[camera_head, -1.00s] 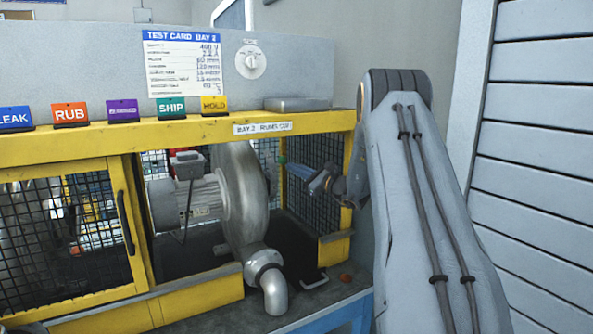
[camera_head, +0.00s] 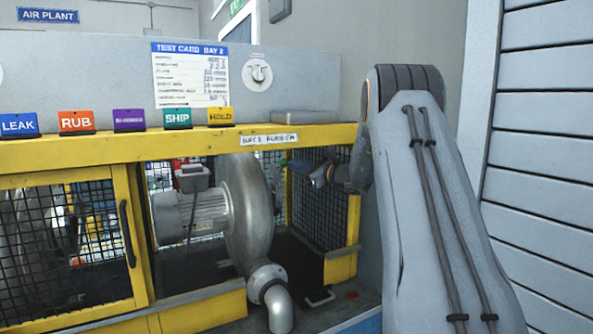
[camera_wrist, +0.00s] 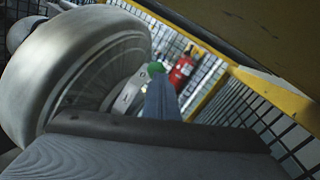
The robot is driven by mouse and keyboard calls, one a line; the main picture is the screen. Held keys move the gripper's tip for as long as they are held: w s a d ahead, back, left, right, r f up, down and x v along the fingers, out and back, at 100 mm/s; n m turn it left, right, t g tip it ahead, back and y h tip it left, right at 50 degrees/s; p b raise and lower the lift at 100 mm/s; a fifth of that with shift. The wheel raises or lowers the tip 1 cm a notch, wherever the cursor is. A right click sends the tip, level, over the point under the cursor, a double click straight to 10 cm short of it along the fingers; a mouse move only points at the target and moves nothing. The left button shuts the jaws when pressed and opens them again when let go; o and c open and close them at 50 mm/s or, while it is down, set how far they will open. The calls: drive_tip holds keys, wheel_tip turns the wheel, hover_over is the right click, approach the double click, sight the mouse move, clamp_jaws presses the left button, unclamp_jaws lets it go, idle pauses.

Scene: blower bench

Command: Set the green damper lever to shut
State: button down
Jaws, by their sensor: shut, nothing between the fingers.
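The green knob of the damper lever (camera_wrist: 155,68) shows in the wrist view, beside the round metal blower housing (camera_wrist: 75,75). A pale metal plate with dark markings (camera_wrist: 128,93) lies just left of it. My gripper (camera_wrist: 160,88) is shut and empty, its blue fingers pointing at the knob. The fingertips appear at or very close to the knob; I cannot tell if they touch. In the head view my gripper (camera_head: 288,163) reaches in at the right of the blower (camera_head: 248,205). The lever's shaft and setting are mostly hidden.
A yellow frame (camera_head: 190,145) with mesh panels surrounds the blower, its top rail above my gripper. A mesh side (camera_wrist: 270,120) stands close on the right. An outlet elbow (camera_head: 278,308) is in front. A red extinguisher (camera_wrist: 181,72) stands behind.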

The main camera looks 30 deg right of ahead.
drive_tip(key=d+b+v, duration=0.1)
drive_tip(key=b+v, duration=0.4)
drive_tip(key=v, duration=0.8)
drive_tip(key=s+a+f+n+g, duration=0.65)
drive_tip(key=a+f, duration=0.35)
drive_tip(key=a, duration=0.3)
drive_tip(key=s+a+f+n+g, duration=0.5)
drive_tip(key=s+a+f, duration=0.3)
drive_tip(key=a, duration=0.6)
drive_tip(key=s+a+f+n+g+h, duration=0.2)
drive_tip(key=s+f+n, duration=0.3)
drive_tip(key=s+n, duration=0.3)
drive_tip(key=s+a+f+n+g+h, duration=0.2)
drive_tip(key=s+f+n, duration=0.4)
drive_tip(key=s, duration=0.7)
drive_tip(key=n+g+h, duration=0.1)
drive_tip(key=n+h, duration=0.1)
drive_tip(key=shift+s+a+h, duration=0.2)
drive_tip(key=shift+s+h, duration=0.1)
drive_tip(key=shift+s, duration=0.1)
